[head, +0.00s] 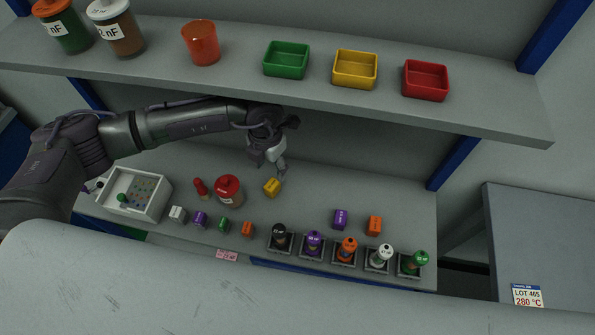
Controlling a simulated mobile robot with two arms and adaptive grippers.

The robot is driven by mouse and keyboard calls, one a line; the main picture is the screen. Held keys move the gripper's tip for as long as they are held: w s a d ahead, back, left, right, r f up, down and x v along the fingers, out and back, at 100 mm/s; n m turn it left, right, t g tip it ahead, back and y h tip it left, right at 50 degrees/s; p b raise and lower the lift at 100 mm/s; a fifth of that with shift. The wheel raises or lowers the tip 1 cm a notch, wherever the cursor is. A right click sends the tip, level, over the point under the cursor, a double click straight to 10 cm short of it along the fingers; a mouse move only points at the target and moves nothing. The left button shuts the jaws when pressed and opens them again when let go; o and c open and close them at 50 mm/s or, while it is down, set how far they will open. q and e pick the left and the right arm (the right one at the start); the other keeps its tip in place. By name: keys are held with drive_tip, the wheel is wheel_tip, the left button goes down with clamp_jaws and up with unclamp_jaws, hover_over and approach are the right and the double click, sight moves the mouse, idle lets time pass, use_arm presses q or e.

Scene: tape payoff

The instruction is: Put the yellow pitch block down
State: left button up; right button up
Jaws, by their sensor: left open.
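The yellow pitch block (272,187) rests on the grey lower bench, right of a red round container. My left gripper (281,170) is open just above and behind the block, under the upper shelf. I see a small gap between its fingers and the block, though the angle makes the exact distance hard to judge. My right gripper does not show.
The upper shelf (480,113) overhangs the bench and holds green, yellow and red trays. The red container (229,190) stands left of the block. Small blocks and several bottles in black holders (347,258) line the front. Clear bench lies right of the block.

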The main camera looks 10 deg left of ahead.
sight(273, 182)
use_arm(q)
drive_tip(key=shift+f, duration=0.3)
drive_tip(key=shift+s+a+f+p, duration=0.2)
drive_tip(key=shift+f+p, duration=0.25)
drive_tip(key=shift+f, duration=0.15)
drive_tip(key=shift+s+a+f+p, duration=0.1)
drive_tip(key=shift+s+f+p, duration=0.1)
drive_tip(key=shift+f+p, duration=0.3)
drive_tip(key=f, duration=0.1)
drive_tip(key=f+p, duration=0.1)
drive_tip(key=f, duration=0.1)
drive_tip(key=shift+w+d, duration=0.15)
drive_tip(key=shift+d, duration=0.15)
drive_tip(key=shift+w+d+f, duration=0.1)
drive_tip(key=shift+d+f, duration=0.05)
drive_tip(key=shift+f, duration=0.55)
clamp_jaws()
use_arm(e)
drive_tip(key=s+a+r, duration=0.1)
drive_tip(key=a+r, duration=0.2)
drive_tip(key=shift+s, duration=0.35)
